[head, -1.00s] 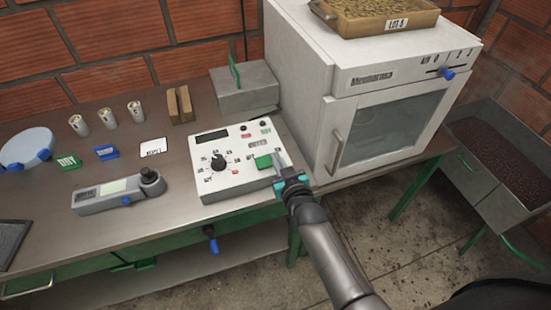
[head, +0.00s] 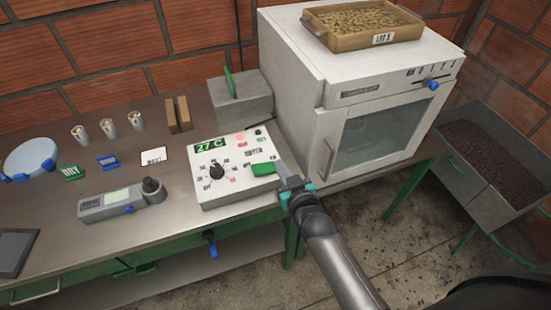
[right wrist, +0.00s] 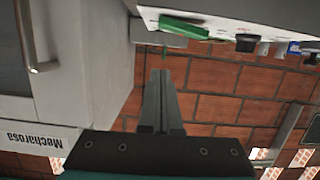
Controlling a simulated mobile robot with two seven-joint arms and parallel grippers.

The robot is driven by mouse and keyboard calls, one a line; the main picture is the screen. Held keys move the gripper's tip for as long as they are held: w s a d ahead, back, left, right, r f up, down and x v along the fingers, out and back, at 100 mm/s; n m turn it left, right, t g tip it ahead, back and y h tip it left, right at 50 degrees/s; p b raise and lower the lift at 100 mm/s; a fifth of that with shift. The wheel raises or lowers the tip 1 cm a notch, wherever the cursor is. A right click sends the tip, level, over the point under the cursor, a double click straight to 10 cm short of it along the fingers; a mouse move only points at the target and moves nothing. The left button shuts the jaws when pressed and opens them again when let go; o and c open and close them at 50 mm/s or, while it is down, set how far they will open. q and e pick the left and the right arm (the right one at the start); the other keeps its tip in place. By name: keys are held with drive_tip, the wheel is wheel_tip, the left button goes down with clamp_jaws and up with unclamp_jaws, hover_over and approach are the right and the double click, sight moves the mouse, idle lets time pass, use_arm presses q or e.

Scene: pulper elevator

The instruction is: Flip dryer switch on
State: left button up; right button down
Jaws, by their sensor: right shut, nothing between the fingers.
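The white control box (head: 237,184) sits on the steel bench, and its display (head: 209,145) is lit and reads 27 C. The green switch (head: 263,169) is on the right part of its face; it also shows in the right wrist view (right wrist: 184,27). My right gripper (head: 284,172) is shut and empty, just right of the green switch. In the right wrist view its closed fingers (right wrist: 160,76) appear apart from the switch. The white dryer (head: 305,92) stands to the right with its door closed. My left gripper is out of view.
A tray of beans (head: 340,37) marked as a lot sits on the dryer. A grey meter (head: 108,203), several small cups and a grey box (head: 240,100) lie on the bench. A bin (head: 470,162) of dark beans stands right.

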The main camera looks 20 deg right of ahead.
drive_tip(key=shift+v, duration=2.95)
drive_tip(key=shift+d, duration=0.1)
drive_tip(key=s+a+f+n+g+b, duration=0.1)
drive_tip(key=s+f+g+b, duration=0.45)
drive_tip(key=f, duration=0.95)
drive_tip(key=s+a+f+g+b, duration=0.1)
drive_tip(key=s+f+g, duration=0.1)
drive_tip(key=s+f, duration=0.95)
drive_tip(key=s+d+f+g+b, duration=0.2)
drive_tip(key=s+f+g+b, duration=0.1)
drive_tip(key=s+f, duration=0.6)
drive_tip(key=s+d+f+g+b, duration=0.2)
drive_tip(key=s+f+g+b, duration=0.1)
drive_tip(key=s+f, duration=0.7)
drive_tip(key=shift+s+f+n+g+h, duration=0.3)
drive_tip(key=shift+f+n+g, duration=0.1)
drive_tip(key=shift+f, duration=0.3)
drive_tip(key=shift+w, duration=0.1)
